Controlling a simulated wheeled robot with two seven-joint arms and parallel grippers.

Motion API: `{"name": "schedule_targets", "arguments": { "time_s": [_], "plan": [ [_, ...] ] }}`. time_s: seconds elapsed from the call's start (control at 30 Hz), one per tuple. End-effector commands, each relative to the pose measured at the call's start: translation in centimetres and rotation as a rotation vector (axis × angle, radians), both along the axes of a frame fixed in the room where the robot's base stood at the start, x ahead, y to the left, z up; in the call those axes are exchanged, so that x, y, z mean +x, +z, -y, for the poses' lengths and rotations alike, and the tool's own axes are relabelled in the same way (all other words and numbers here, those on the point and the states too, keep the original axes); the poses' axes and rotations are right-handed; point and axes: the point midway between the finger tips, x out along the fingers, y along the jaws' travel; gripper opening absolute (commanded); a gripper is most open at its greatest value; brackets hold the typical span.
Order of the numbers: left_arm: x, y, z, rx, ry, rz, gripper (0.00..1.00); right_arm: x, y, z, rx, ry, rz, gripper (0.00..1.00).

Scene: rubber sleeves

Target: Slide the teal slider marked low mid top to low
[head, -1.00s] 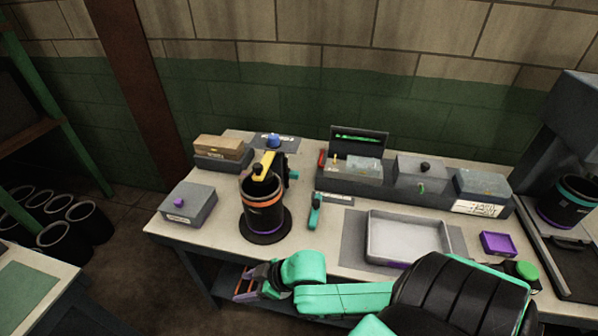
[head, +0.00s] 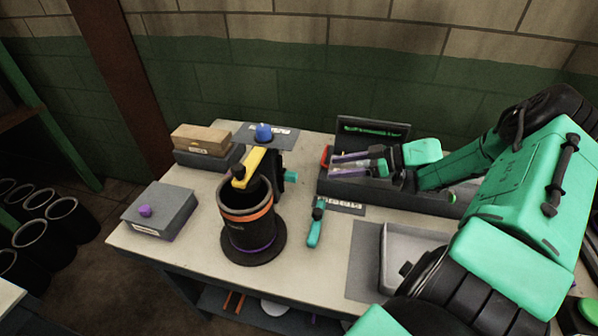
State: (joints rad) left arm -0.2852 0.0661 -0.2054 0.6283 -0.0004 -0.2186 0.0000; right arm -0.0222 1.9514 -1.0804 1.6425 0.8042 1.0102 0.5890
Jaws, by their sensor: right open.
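A teal handle (head: 315,225) lies on the bench right of the black cylinder, beside a small marked plate (head: 345,207). A second teal piece (head: 291,176) sticks out from the dark post behind the cylinder. The markings are too small to read, so I cannot tell which teal piece is the slider marked low mid top. My right gripper (head: 345,165) is open and empty, its fingers pointing left over the left part of the grey console (head: 325,187). It is apart from both teal pieces, above and right of the handle. My left gripper is out of view.
The black cylinder (head: 247,235) with orange and purple bands stands under a yellow arm (head: 247,168). A grey box (head: 165,212) with a purple knob is at the left. A grey tray (head: 398,243) is partly hidden by my right arm.

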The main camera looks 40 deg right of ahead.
Motion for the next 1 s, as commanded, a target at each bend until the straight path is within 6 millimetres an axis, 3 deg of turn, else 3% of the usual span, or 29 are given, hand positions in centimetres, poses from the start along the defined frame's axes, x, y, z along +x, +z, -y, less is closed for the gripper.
{"name": "schedule_targets", "arguments": {
  "time_s": [0.2, 0.27, 0.4, 0.6, 0.87, 1.0],
  "plan": [
    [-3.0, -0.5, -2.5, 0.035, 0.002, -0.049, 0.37, 4.2, -2.5, -3.1, 0.007, 0.002, 0.000, 0.62],
    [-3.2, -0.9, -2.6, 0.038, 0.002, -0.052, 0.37, 5.4, -3.2, -4.0, 0.006, -0.001, 0.001, 0.62],
    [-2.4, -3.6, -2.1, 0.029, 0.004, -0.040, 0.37, 8.0, -5.1, -5.7, 0.001, 0.000, -0.001, 0.62],
    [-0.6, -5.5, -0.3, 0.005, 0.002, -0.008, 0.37, 9.6, -5.3, -6.8, 0.000, 0.001, -0.001, 0.62],
    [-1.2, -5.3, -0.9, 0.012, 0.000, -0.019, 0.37, 9.8, -4.9, -6.9, -0.001, 0.000, -0.001, 0.62],
    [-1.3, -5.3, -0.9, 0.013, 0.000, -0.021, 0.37, 9.8, -4.9, -6.9, -0.001, 0.000, -0.001, 0.13]
  ]
}}
